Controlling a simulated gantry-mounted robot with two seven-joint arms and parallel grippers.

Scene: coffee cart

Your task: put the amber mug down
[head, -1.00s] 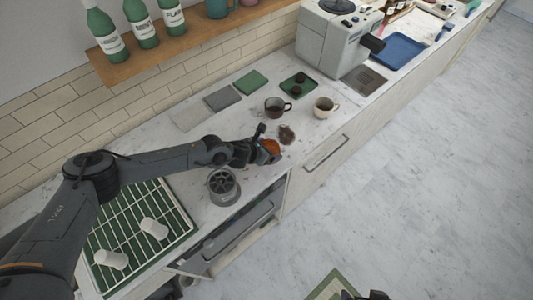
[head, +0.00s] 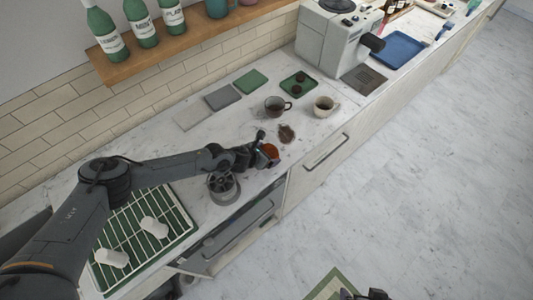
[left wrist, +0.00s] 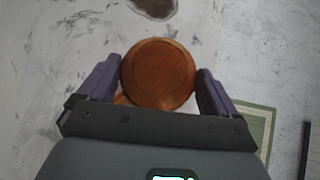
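The amber mug (head: 269,151) is at the front edge of the counter in the head view. In the left wrist view the mug (left wrist: 158,74) shows as a round orange-brown disc between the two fingers. My left gripper (head: 262,149) is shut on it, with a finger against each side (left wrist: 158,80). I cannot tell whether the mug's base touches the counter. Dark parts at the bottom edge of the head view look like my right gripper (head: 366,294); its fingers cannot be made out.
A dark brown patch (head: 287,133) lies on the counter (head: 240,128) behind the mug. A grey metal cylinder (head: 222,187) stands beside my left wrist.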

